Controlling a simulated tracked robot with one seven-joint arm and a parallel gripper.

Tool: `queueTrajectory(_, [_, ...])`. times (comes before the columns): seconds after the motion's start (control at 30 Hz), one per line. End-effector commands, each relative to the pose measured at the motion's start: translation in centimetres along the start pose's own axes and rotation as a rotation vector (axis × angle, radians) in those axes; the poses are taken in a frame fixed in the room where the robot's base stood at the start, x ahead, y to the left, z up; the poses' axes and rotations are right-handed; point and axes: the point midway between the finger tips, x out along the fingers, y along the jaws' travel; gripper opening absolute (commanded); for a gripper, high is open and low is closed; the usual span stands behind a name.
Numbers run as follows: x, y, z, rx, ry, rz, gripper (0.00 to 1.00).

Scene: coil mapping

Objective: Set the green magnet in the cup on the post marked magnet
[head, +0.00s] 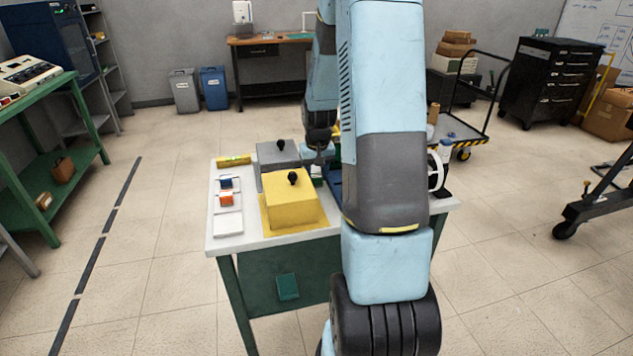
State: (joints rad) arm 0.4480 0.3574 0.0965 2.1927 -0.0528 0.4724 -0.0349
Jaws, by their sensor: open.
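My gripper (319,156) points down over the back of the white-topped table (230,232), just right of the grey box, and is open. A small dark green patch (316,171) shows right under it. It may be the green magnet, but it is too small to tell, and I cannot tell if it touches the fingers. The post marked magnet and its cup cannot be made out; my arm hides much of the table's right half.
A yellow box (292,204) and a grey box (277,157), each with a black knob, stand mid-table. On the left, a blue block (226,183) and an orange block (227,199) sit on white pads; the front pad (229,224) is bare. A yellow level (234,160) lies behind.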

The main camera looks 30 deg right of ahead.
Motion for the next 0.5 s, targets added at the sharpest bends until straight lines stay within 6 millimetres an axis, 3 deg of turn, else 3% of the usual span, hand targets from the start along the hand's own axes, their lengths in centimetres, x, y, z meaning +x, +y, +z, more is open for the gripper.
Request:
queueTrajectory(0.13, [-0.02, 0.01, 0.01, 0.0, 0.0, 0.0, 0.44])
queueTrajectory(0.5, [-0.03, 0.05, 0.01, 0.001, 0.0, 0.0, 0.08])
